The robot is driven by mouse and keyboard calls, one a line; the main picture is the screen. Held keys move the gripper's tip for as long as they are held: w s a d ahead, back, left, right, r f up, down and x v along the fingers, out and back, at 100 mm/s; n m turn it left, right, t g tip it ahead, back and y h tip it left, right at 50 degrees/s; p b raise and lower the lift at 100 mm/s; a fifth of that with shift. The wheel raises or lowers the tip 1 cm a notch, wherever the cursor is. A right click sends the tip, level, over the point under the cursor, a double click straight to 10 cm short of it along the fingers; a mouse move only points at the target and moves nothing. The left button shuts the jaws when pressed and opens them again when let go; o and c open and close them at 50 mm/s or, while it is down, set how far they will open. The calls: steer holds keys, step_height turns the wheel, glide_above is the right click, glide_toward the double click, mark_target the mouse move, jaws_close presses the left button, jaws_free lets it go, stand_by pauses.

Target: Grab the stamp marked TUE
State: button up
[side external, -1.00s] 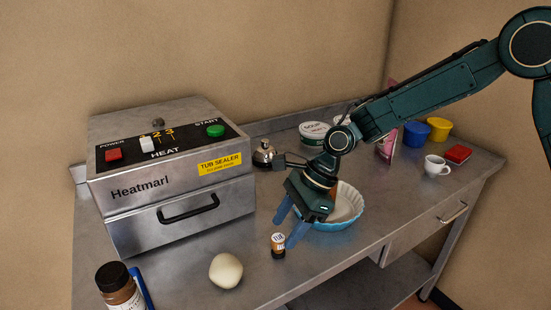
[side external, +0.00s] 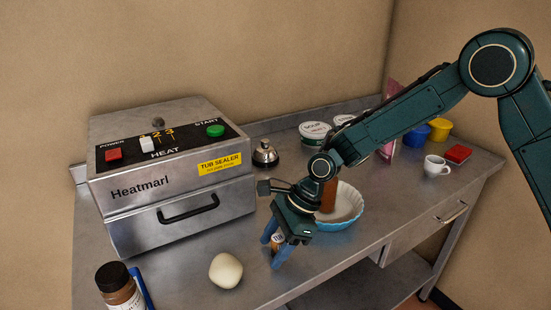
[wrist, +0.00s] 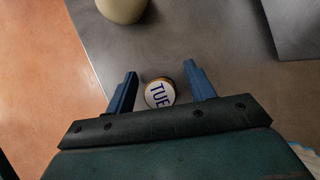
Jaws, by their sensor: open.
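The stamp marked TUE (wrist: 159,93) stands upright on the steel table, its round white top with dark letters facing up in the wrist view. In the side view the stamp (side external: 277,241) is partly hidden behind my fingers. My gripper (wrist: 158,82) is open, with one blue finger on each side of the stamp and a gap visible on both sides. In the side view my gripper (side external: 272,252) points down, its fingers low around the stamp near the table's front edge.
A pale round ball (side external: 226,270) lies left of the stamp. A blue fluted dish (side external: 340,222) sits close behind my gripper on the right. The tub sealer (side external: 175,205) stands at the back left, with a bell (side external: 265,155) beside it. The table's front edge is near.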

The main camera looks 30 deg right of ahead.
mark_target(274, 239)
stand_by(0.4)
steer(key=c, duration=1.1)
steer(key=shift+r, duration=0.1)
step_height(274, 239, up, 20)
stand_by(0.5)
